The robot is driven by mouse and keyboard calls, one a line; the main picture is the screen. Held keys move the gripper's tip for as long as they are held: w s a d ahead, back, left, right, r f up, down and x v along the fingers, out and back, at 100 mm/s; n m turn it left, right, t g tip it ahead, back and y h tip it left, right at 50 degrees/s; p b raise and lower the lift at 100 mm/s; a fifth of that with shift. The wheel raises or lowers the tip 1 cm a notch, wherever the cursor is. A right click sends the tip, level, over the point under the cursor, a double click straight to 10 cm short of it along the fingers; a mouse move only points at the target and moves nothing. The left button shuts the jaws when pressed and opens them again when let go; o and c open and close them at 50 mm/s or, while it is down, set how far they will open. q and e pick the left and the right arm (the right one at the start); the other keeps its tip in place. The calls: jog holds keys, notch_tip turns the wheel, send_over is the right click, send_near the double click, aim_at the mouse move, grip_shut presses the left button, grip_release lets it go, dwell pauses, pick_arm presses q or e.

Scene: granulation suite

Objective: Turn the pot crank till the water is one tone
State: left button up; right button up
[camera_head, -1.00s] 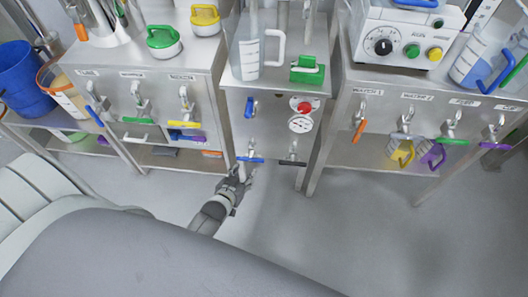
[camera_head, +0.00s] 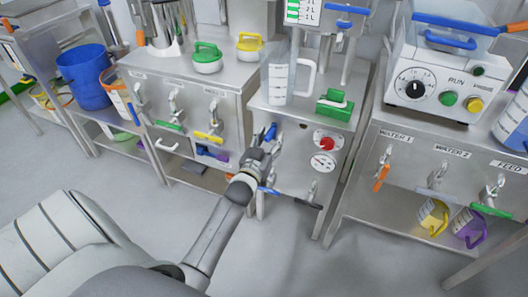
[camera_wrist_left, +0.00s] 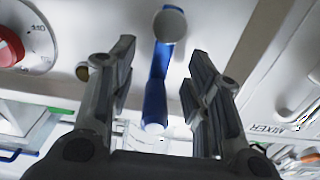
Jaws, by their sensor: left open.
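The blue-handled crank (camera_head: 270,132) is on the front of the middle steel cabinet (camera_head: 292,137), left of the red knob and gauge. In the left wrist view the blue crank (camera_wrist_left: 156,95) hangs from a round pale hub and lies between my fingers, with a gap on both sides. My left gripper (camera_head: 263,148) is open just below and in front of the crank; its spread fingers also show in the left wrist view (camera_wrist_left: 163,70). My right gripper is not in view. The water inside the cabinet cannot be seen.
A red knob (camera_head: 326,143) and a round gauge (camera_head: 322,162) sit close right of the crank. A blue-levered tap (camera_head: 268,191) and a black-levered tap (camera_head: 307,203) are below. A clear jug (camera_head: 278,80) and green block (camera_head: 334,105) stand on top. Floor in front is free.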

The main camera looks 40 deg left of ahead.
aim_at(273, 139)
pick_arm(q)
jog(key=shift+x, duration=1.55)
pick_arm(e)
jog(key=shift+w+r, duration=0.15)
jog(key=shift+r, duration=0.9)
pick_arm(q)
grip_shut()
